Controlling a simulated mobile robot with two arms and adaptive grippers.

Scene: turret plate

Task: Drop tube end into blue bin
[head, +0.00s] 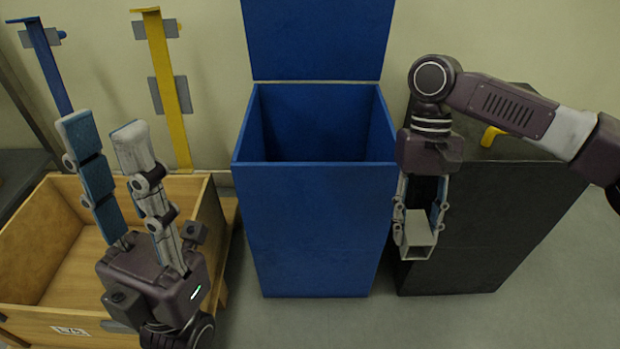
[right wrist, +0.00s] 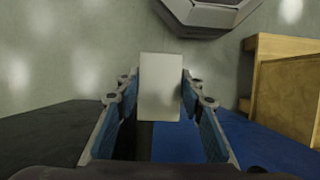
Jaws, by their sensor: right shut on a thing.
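The blue bin (head: 315,230) stands in the middle of the head view with its lid raised against the wall; its inside looks dark and I see nothing in it. My right gripper (head: 418,225) points down to the right of the bin's front, in front of the dark bin. It is shut on the tube end (head: 417,240), a short grey-white square hollow piece. In the right wrist view the tube end (right wrist: 160,88) sits between the blue-padded fingers. My left gripper (head: 100,130) is open and empty, fingers up, over the wooden crate.
A dark bin (head: 480,230) stands right of the blue bin, with something yellow at its top. The wooden crate (head: 60,320) is at the left. Blue (head: 48,65) and yellow (head: 168,90) brackets are on the wall. Grey floor is clear in front.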

